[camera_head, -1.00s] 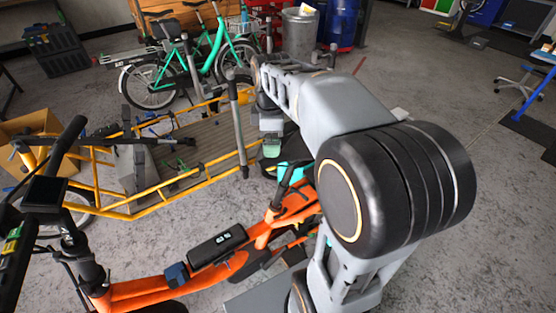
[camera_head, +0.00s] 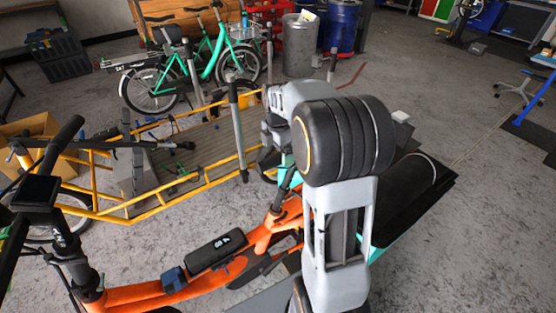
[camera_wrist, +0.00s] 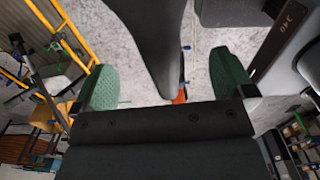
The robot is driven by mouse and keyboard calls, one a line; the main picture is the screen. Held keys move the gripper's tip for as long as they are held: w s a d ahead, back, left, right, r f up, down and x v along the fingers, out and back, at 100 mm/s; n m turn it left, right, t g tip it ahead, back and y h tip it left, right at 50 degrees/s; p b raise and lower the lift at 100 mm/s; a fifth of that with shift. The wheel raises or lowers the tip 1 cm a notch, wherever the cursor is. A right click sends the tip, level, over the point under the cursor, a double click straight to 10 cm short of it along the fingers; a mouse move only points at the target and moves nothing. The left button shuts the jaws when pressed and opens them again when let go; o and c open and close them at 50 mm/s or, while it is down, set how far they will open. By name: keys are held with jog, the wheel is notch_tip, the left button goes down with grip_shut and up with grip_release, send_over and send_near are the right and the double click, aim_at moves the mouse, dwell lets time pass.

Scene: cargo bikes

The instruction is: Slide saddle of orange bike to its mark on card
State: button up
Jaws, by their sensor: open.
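The orange bike (camera_head: 150,293) stands at the front of the head view, its handlebar at the left and its seat post (camera_head: 285,187) near the middle. A dark shape that looks like its saddle (camera_head: 268,159) shows beside my arm, mostly hidden. In the wrist view the grey saddle (camera_wrist: 160,40) tapers down between the two green-padded fingers of my gripper (camera_wrist: 164,78). The fingers are open, one on each side, with visible gaps to it. I cannot make out the mark; a paper (camera_head: 308,15) on a bin may be the card.
A yellow cargo bike (camera_head: 160,208) stands close behind the orange one. A green bike (camera_head: 212,60), a grey bin (camera_head: 299,45) and a blue barrel (camera_head: 341,25) are farther back. A black cargo tray (camera_head: 432,190) lies right of my arm. Open floor extends right.

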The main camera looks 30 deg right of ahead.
aim_at(278, 155)
jog(key=shift+f, duration=2.05)
jog(key=shift+c, duration=0.2)
jog(key=c, duration=1)
jog(key=r+p, duration=0.1)
jog(key=r, duration=0.1)
jog(key=d+r+p, duration=0.2)
jog(key=r+p, duration=0.1)
jog(key=shift+w+r, duration=0.2)
jog(key=shift+r, duration=0.15)
jog(key=o, duration=0.9)
jog(key=shift+o, duration=0.7)
jog(key=shift+f, duration=0.1)
